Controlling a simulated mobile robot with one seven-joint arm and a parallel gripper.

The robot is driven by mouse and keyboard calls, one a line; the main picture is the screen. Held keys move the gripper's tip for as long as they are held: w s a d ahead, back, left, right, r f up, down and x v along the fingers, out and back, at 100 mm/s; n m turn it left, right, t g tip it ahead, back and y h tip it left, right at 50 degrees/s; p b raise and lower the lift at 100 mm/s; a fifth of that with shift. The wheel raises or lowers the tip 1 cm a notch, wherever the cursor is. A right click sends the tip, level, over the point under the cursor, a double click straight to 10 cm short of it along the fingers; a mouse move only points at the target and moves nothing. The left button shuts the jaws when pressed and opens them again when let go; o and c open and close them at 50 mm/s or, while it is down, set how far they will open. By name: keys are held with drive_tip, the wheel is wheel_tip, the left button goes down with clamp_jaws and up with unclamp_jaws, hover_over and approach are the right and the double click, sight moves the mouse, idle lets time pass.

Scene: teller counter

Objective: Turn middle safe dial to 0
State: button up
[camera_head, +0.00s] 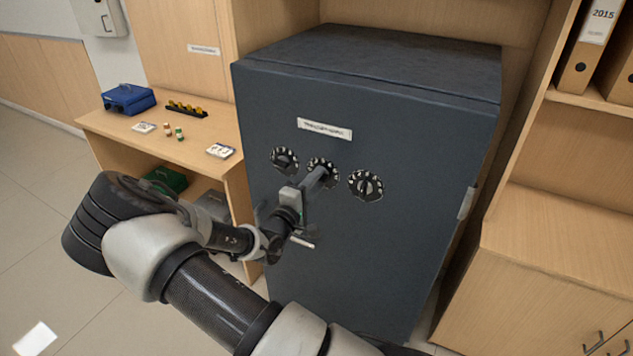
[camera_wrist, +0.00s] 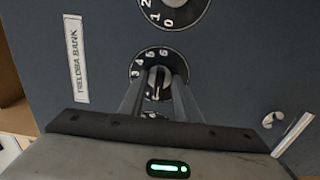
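The dark grey safe (camera_head: 400,130) has three round black dials in a row. The middle dial (camera_head: 322,164) is partly covered by my gripper (camera_head: 324,170) in the head view. In the wrist view the middle dial (camera_wrist: 158,56) shows 3, 4, 5 and 6 along its upper edge, and the fingers hide parts of its lower side. My gripper's two fingers (camera_wrist: 158,86) stand on either side of its central knob (camera_wrist: 156,80). Whether they press on the knob is unclear. The number the dial is set to cannot be read.
The left dial (camera_head: 284,160) and right dial (camera_head: 366,186) sit close beside the middle one. A safe handle (camera_head: 302,242) is below my gripper. A wooden desk (camera_head: 150,146) with a blue box (camera_head: 128,98) stands left, and shelving (camera_head: 560,240) stands right.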

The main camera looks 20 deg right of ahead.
drive_tip(key=shift+a, duration=0.1)
drive_tip(key=v, duration=1.7)
drive_tip(key=shift+s, duration=0.2)
drive_tip(key=shift+a, duration=0.1)
drive_tip(key=w+a+r+m+g+y+p, duration=0.25)
drive_tip(key=w+a+m+y, duration=0.25)
drive_tip(key=a+y, duration=0.45)
drive_tip(key=s+a+r+y+p, duration=0.1)
drive_tip(key=s+a+r+y, duration=0.15)
drive_tip(key=r, duration=0.35)
drive_tip(key=s+a+r+y+p, duration=0.1)
drive_tip(key=s+r+y, duration=0.1)
drive_tip(key=r+y, duration=0.3)
drive_tip(key=s+d+r+m+g+h, duration=0.1)
drive_tip(key=s+d+r, duration=0.2)
drive_tip(key=s, duration=0.4)
drive_tip(key=s+d+r+m+g+h+p, duration=0.1)
drive_tip(key=s+d+r, duration=0.2)
drive_tip(key=s+r, duration=0.3)
drive_tip(key=s+d+r+g+p, duration=0.1)
drive_tip(key=s+d+r, duration=0.3)
drive_tip(key=s, duration=0.4)
drive_tip(key=shift+r+m+h, duration=0.4)
drive_tip(key=shift+r, duration=0.1)
